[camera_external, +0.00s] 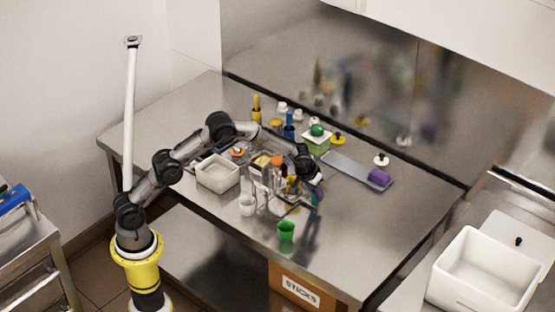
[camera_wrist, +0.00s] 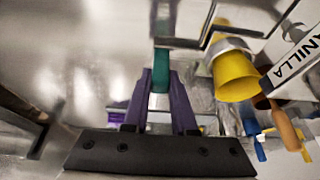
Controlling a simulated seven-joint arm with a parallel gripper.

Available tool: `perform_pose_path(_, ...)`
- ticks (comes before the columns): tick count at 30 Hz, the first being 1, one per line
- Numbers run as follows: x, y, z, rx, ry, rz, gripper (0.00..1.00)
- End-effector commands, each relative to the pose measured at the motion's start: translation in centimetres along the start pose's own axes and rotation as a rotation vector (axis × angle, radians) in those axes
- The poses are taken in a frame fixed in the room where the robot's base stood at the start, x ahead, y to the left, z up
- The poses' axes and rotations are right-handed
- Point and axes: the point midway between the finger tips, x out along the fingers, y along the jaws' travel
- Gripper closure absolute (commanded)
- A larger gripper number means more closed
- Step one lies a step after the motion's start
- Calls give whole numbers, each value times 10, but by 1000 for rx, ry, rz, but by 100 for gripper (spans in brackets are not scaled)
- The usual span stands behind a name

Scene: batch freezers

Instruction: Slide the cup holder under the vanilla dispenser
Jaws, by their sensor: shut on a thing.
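My gripper (camera_wrist: 160,78) has purple fingers shut on an upright teal piece (camera_wrist: 162,58) in the wrist view. This looks like the handle of the cup holder, a thin metal wire frame (camera_wrist: 185,43) that runs right from its top. Part of the frame is cut off. A white label reading "ANILLA" (camera_wrist: 298,52) marks the vanilla dispenser at the right, with a yellow cup-shaped part (camera_wrist: 235,76) beside it. In the external view my gripper (camera_external: 315,192) is low at the right side of the dispenser stand (camera_external: 265,175); the fingertips are small and unclear there.
A green cup (camera_external: 286,231) and a white cup (camera_external: 247,204) stand near the table's front edge. A white tub (camera_external: 217,174) is left of the stand. A grey tray (camera_external: 345,168) with a purple item lies behind. The table's right front is clear.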

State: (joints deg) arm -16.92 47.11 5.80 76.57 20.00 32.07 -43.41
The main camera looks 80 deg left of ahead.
Motion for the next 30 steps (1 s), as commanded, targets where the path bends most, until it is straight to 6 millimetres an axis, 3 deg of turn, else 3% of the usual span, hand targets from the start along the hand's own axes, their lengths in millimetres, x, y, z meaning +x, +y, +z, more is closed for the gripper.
perform_pose_path(7, -20, 1, 46, 3, -1, 0, 100)
perform_pose_path(12, -29, 0, 69, 3, -1, 1, 100)
perform_pose_path(25, -32, 0, 79, 1, -4, 0, 100)
perform_pose_path(26, -32, 0, 79, 1, -5, 0, 71)
perform_pose_path(30, -32, 0, 78, 1, -3, 0, 46)
